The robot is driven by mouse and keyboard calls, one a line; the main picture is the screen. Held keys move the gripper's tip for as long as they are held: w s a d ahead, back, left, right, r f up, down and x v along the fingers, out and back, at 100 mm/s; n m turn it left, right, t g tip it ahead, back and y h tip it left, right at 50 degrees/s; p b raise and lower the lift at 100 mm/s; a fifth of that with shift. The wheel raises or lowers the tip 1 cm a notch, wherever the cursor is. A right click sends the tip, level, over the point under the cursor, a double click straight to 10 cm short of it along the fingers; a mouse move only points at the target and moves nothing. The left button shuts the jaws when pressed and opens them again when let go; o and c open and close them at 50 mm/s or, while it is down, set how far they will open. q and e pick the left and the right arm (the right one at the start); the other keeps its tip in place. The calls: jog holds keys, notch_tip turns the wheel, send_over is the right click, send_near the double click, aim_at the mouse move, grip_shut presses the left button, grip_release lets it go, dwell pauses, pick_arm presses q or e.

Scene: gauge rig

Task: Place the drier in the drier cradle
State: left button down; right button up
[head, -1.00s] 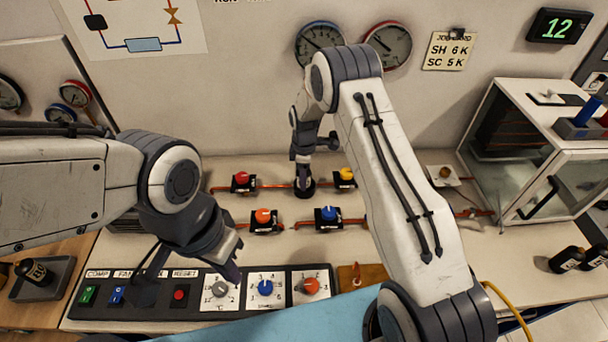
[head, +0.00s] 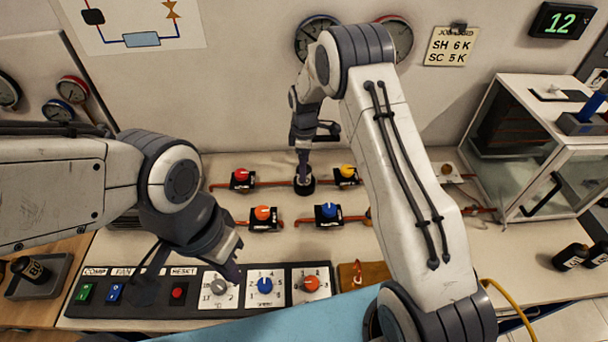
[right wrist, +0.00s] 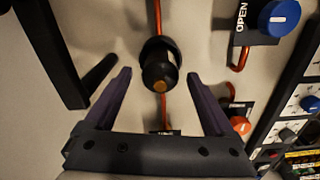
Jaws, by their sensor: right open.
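The drier appears to be a short dark cylinder (head: 304,183) standing upright on the copper line in the middle of the bench. In the right wrist view its dark body (right wrist: 160,60) shows a copper-coloured end facing the camera. A black round piece around its foot may be the cradle; I cannot tell them apart clearly. My right gripper (right wrist: 160,92) is open and empty, its fingers on either side with clear gaps to the drier; in the head view it hangs just above it. My left gripper (head: 236,262) is low over the control panel by the grey knob; its jaw opening is unclear.
Red (head: 242,176), yellow (head: 347,173), orange (head: 263,214) and blue (head: 328,211) valves surround the drier. The control panel (head: 150,312) runs along the front. A glass-fronted cabinet (head: 560,180) and black bottles (head: 570,257) stand at right. A bottle sits in a tray (head: 62,268) at left.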

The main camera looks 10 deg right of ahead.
notch_tip(320, 180, up, 7)
jog(key=shift+r+b, duration=0.2)
jog(key=shift+b, duration=0.65)
jog(key=s+a+r+m, duration=0.2)
jog(key=s+a+r, duration=0.35)
jog(key=s, duration=0.25)
jog(key=s+a+r+m, duration=0.1)
jog(key=s+a+r, duration=0.4)
jog(key=s, duration=0.4)
jog(key=s+m+y, duration=0.1)
jog(key=s+m, duration=0.2)
jog(key=s, duration=1.6)
jog(key=shift+s+a+f+m, duration=0.3)
jog(key=shift+a+f+m, duration=0.05)
jog(key=shift+m, duration=0.05)
